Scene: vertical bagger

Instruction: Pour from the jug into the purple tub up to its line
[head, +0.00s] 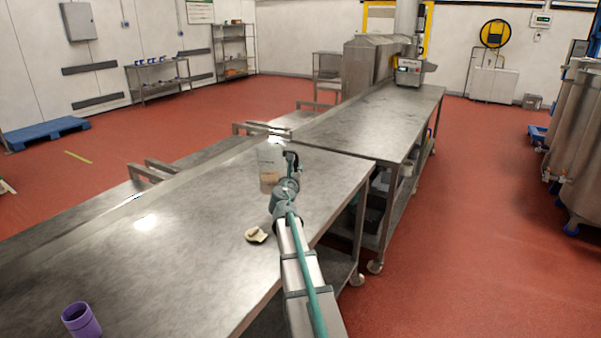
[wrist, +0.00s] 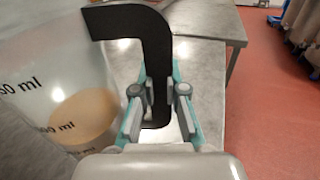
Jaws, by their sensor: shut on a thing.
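The jug (head: 267,163) is clear, with a black handle and a pale tan content in its lower part. It is upright over the far part of the near steel table; I cannot tell whether it touches the top. My gripper (head: 291,172) is shut on the jug's handle. In the wrist view the fingers (wrist: 161,98) close on the black handle (wrist: 158,55), and the jug (wrist: 50,75) shows graduation marks in ml, its content near the lower mark. The purple tub (head: 81,321) stands upright at the near left of the table, well apart from the jug. Its line and inside are hidden.
A small beige scoop-like object (head: 256,235) lies on the steel table (head: 180,235) beside my arm. A second steel table (head: 375,115) adjoins it at the back, carrying a machine (head: 409,72). The tabletop between jug and tub is mostly clear.

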